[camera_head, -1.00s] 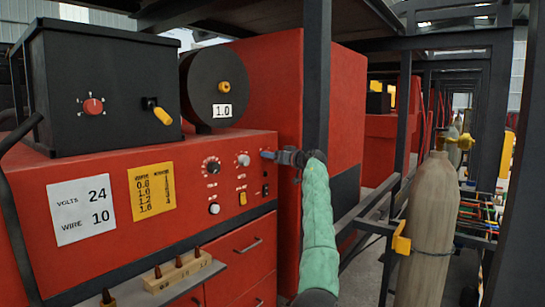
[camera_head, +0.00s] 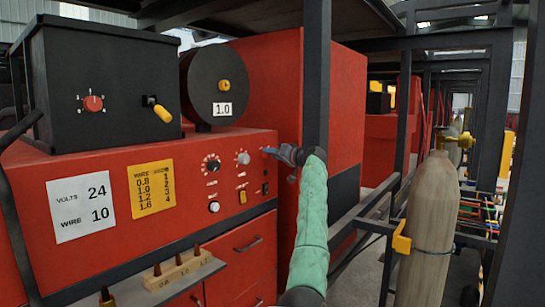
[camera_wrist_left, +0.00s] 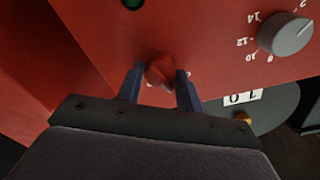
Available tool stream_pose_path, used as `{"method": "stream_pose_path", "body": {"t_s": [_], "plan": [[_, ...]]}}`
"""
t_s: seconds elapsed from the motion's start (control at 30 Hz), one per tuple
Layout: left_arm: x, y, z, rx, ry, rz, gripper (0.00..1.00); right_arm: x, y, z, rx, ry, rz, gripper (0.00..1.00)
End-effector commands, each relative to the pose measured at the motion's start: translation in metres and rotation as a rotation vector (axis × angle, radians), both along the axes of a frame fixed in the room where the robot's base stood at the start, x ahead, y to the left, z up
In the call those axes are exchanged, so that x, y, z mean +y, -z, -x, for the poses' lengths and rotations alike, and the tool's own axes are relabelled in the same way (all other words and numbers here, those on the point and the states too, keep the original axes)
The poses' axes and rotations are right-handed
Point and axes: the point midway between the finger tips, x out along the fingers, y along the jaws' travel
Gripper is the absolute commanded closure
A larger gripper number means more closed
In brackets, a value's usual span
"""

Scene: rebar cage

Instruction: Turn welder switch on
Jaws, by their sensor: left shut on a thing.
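The red welder (camera_head: 230,250) has a front panel with knobs and switches. My left gripper (camera_head: 266,151) is at the panel's upper right edge, its green-sleeved arm rising from below. In the left wrist view, its two blue-grey fingers (camera_wrist_left: 160,88) are shut on a small red rotary switch (camera_wrist_left: 160,70), one finger on each side. In the head view the gripper hides this switch. A small black switch (camera_head: 265,188) sits below the gripper and a yellow switch (camera_head: 242,197) to the lower left. My right gripper is not in view.
A grey numbered knob (camera_wrist_left: 286,34) is near the fingers. A dark upright post (camera_head: 316,80) stands close behind my left wrist. A gas cylinder (camera_head: 430,220) stands to the right. A black box (camera_head: 100,70) and a wire spool (camera_head: 205,85) sit on the welder.

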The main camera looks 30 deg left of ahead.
Motion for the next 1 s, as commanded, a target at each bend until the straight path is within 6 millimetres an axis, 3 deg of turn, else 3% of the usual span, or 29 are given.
{"method": "stream_pose_path", "body": {"t_s": [0.33,0.7,1.0], "plan": [[0.001,-0.002,-0.001,0.327,-0.001,-0.028,0.87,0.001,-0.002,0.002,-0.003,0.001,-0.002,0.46],[0.0,-0.003,-0.002,0.677,0.001,-0.055,0.87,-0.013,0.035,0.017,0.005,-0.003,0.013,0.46],[0.0,-0.002,-0.003,0.937,0.001,-0.076,0.87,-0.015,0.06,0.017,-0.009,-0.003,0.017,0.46]]}}
